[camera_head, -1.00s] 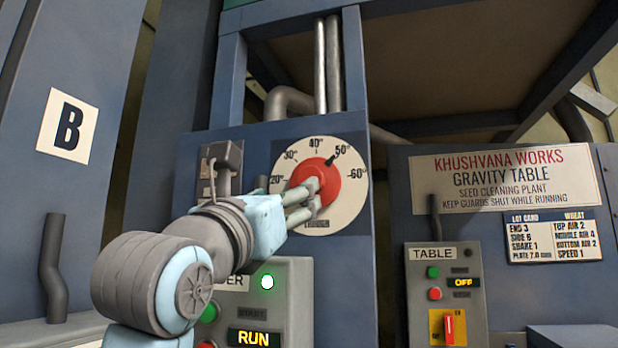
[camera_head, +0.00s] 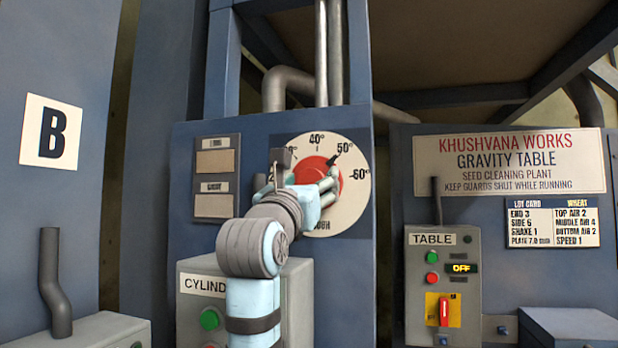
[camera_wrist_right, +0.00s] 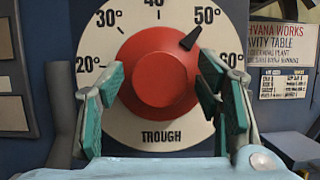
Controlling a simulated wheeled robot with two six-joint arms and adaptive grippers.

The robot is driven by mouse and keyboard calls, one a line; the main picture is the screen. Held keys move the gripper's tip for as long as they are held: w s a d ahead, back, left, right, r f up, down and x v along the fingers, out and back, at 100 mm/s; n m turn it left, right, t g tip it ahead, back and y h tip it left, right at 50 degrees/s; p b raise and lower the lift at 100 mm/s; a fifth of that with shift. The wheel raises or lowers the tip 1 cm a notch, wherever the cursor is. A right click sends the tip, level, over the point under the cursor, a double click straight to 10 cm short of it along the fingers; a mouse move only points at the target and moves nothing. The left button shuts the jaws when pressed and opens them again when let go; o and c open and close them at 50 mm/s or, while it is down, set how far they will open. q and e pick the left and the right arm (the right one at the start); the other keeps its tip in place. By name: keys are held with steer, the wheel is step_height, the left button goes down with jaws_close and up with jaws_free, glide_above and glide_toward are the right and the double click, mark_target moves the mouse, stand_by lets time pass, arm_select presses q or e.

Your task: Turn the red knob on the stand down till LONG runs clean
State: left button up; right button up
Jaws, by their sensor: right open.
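The red knob (camera_head: 312,171) sits on a round white degree dial (camera_head: 352,205) on the blue stand. Its black pointer is close to the 50° mark. In the right wrist view the knob (camera_wrist_right: 163,75) faces me above the word TROUGH. My right gripper (camera_head: 308,178) is in front of the dial, open, and partly covers the knob. In the wrist view its green-padded fingers (camera_wrist_right: 158,95) stand apart, one on either side of the knob; I cannot tell whether they touch it. Two small labelled windows (camera_head: 217,161) are left of the dial, their lettering too small to read surely. My left gripper is out of view.
A CYLINDER control box (camera_head: 300,300) is below the dial, partly behind my right arm. A TABLE switch box (camera_head: 442,285) showing OFF stands to the right, under the gravity table sign (camera_head: 523,162). A bent pipe (camera_head: 54,285) stands at the left.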

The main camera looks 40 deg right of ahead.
steer(key=shift+a, duration=0.15)
steer(key=c, duration=1.2)
steer(key=shift+o, duration=0.2)
steer(key=shift+n, duration=0.5)
steer(key=n+t+y, duration=0.1)
steer(key=n, duration=0.1)
steer(key=n+t+y, duration=0.1)
steer(key=n, duration=0.1)
steer(key=shift+s+n+b, duration=0.1)
steer(key=shift+n+b, duration=0.2)
steer(key=shift+n, duration=0.1)
steer(key=shift+n+t+y, duration=0.4)
steer(key=shift+n+y, duration=0.25)
steer(key=shift+n, duration=0.75)
steer(key=shift+n+t+y, duration=0.4)
steer(key=shift+n+y, duration=0.25)
steer(key=shift+n, duration=0.75)
steer(key=o, duration=1.2)
steer(key=shift+c, duration=0.2)
